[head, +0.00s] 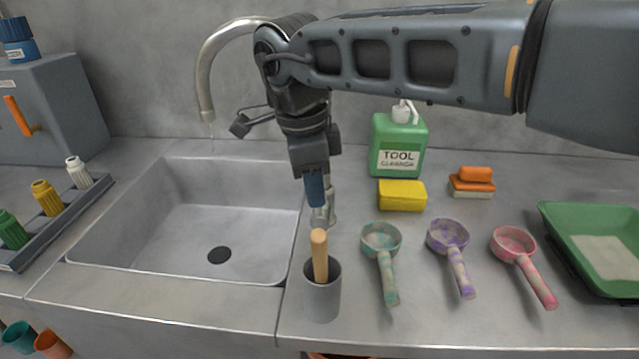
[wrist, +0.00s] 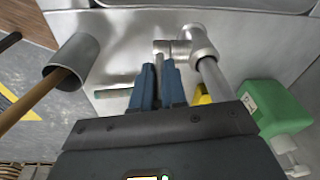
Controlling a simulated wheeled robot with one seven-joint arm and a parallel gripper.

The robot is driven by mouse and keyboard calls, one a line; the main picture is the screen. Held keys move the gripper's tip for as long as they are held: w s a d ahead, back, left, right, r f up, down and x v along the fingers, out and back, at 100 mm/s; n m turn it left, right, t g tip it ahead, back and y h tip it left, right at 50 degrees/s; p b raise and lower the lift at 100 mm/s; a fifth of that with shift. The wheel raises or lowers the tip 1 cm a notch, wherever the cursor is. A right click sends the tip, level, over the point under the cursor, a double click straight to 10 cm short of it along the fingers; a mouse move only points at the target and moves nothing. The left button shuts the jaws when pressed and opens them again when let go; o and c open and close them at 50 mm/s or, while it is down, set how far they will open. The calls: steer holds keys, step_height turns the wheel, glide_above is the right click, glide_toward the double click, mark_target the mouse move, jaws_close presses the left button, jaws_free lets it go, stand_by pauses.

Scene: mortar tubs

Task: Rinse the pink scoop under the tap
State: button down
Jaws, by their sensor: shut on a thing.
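The pink scoop (head: 537,282) lies on the counter at the right, its round bowl towards the wall and its handle towards the front edge. The tap's curved metal spout (head: 204,75) hangs over the sink (head: 165,240); a faint thin line, perhaps water, shows below its mouth. My gripper (head: 317,203) points down right of the sink, far from the scoop. In the wrist view its blue fingers (wrist: 158,68) are close together at a metal tap fitting (wrist: 198,45) with a short crossbar. They appear shut on the tap handle (wrist: 162,47); their contact is partly hidden.
A grey cup (head: 322,294) with a wooden handle stands just in front of my gripper. A teal scoop (head: 388,277) and a purple scoop (head: 461,273) lie left of the pink one. A yellow sponge (head: 402,196), a green cleaner bottle (head: 385,135) and a green tray (head: 560,235) stand nearby.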

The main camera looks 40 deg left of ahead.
steer(key=c, duration=1.2)
jaws_free()
steer(key=shift+o, duration=0.2)
step_height(320, 180, up, 8)
steer(key=shift+s+a+f, duration=0.15)
steer(key=shift+s+a, duration=0.15)
steer(key=shift+s, duration=0.15)
